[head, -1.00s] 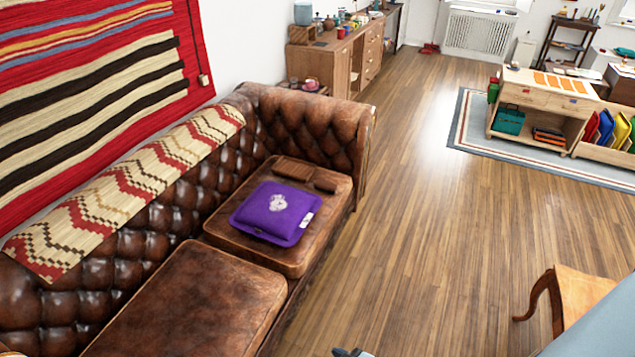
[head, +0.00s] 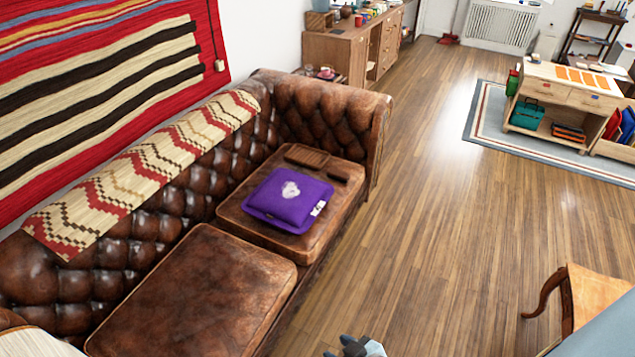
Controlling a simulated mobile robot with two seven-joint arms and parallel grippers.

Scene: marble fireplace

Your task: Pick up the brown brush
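A small dark brown oblong thing (head: 338,174), which looks like the brown brush, lies on the far seat cushion of the brown leather sofa (head: 190,295). It lies behind a purple pillow (head: 289,198) and beside a ribbed brown block (head: 306,156). It is small in view, so its bristles cannot be made out. Part of a grey gripper (head: 345,348), seemingly my right one, shows at the bottom edge, far from the brush. Most of it is cut off, so its opening cannot be judged. My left gripper is not in view.
The wooden floor (head: 440,220) right of the sofa is clear. A wooden chair or small table (head: 590,295) stands at the lower right. A wooden cabinet (head: 340,50) stands behind the sofa. A light wooden unit (head: 565,95) stands on a grey rug (head: 490,125).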

